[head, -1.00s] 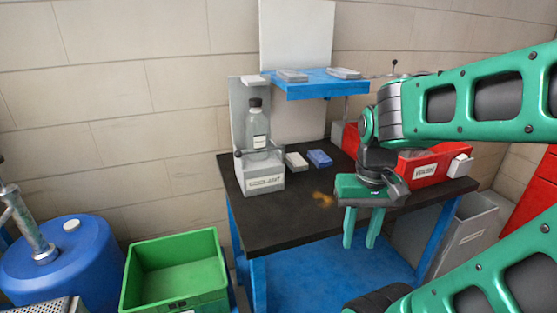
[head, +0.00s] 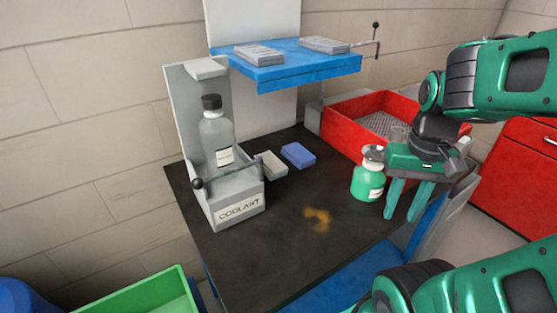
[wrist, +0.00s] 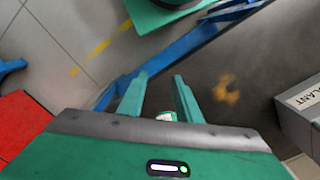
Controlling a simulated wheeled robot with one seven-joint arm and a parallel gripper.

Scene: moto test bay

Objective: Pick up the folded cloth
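A small blue folded-looking piece (head: 298,154) lies flat on the dark bench top, beside a light grey piece (head: 272,165). Which of these flat pieces is the folded cloth I cannot tell for sure; the blue one looks most like it. My gripper (head: 401,216) points down over the bench's right front edge, to the right of and nearer than the blue piece. Its two fingers are apart with nothing between them. In the wrist view the open fingers (wrist: 159,77) show, but the blue piece does not.
A green bottle (head: 368,178) stands just left of my gripper. A coolant holder (head: 240,210) with a grey bottle (head: 217,138) stands at left. A red bin (head: 345,122) is behind right. A blue shelf (head: 285,72) overhangs the back. A brown stain (head: 318,217) marks the clear front.

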